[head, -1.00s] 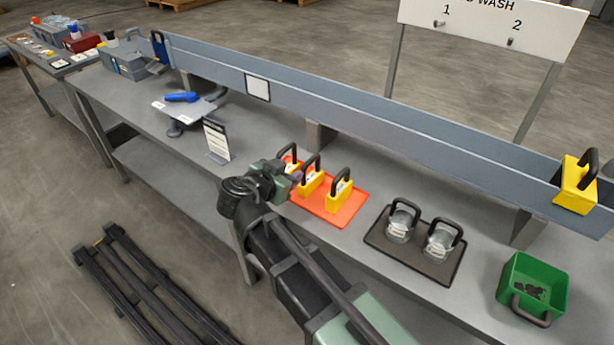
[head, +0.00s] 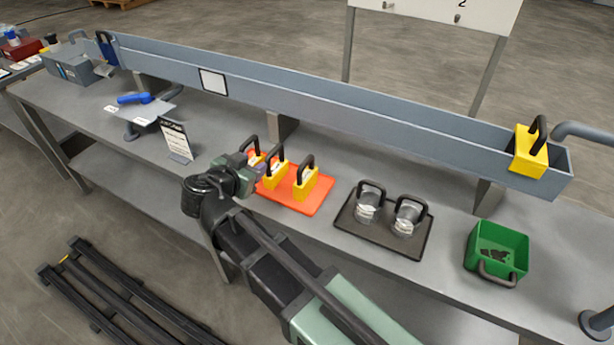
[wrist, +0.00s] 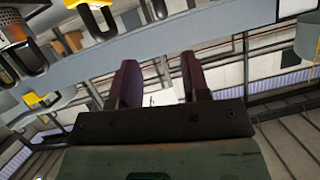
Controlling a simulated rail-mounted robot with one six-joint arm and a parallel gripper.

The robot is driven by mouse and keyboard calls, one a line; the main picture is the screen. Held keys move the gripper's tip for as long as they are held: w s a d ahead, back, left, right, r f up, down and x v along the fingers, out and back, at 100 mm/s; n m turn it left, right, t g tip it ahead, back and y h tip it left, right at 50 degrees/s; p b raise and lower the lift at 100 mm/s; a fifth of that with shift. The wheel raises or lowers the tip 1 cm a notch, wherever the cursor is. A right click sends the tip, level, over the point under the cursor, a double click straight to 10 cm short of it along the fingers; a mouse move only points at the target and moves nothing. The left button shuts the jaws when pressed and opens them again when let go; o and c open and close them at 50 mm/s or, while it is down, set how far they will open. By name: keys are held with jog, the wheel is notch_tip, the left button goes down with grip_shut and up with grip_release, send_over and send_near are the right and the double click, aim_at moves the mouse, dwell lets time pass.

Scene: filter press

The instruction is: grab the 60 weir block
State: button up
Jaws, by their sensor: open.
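Three yellow weir blocks with black loop handles stand in a row on an orange mat (head: 312,207): a left block (head: 254,160), a middle block (head: 274,178) and a right block (head: 305,183). Their numbers are too small to read, so I cannot tell which is the 60. My gripper (wrist: 159,78) is open and empty in the wrist view. In the head view it is at the left side of the mat, partly covering the left block. In the wrist view, yellow pieces and dark handles show at the upper left, apart from the fingers.
Another yellow block (head: 529,152) sits in the right end of the long grey channel (head: 330,108) behind the mat. A dark tray (head: 357,229) with two handled metal weights and a green bin (head: 482,250) stand to the right. A sign (head: 175,138) stands left.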

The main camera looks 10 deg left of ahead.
dwell(0.3)
jog(key=shift+o, duration=0.5)
jog(key=b, duration=0.2)
send_near(301, 168)
jog(key=w, duration=0.1)
jog(key=shift+m, duration=0.3)
jog(key=b+x, duration=0.1)
jog(key=x, duration=0.2)
jog(key=f+x, duration=0.1)
jog(key=x, duration=0.2)
jog(key=shift+s+r+b, duration=0.1)
jog(key=shift+s+b, duration=0.15)
jog(key=shift+b, duration=0.1)
jog(key=shift+w+d, duration=0.15)
jog(key=shift+w, duration=0.1)
jog(key=b+x, duration=0.1)
jog(key=x, duration=0.4)
jog(key=shift+w+b, duration=0.1)
jog(key=shift+b, duration=0.3)
jog(key=shift+r, duration=0.15)
grip_shut()
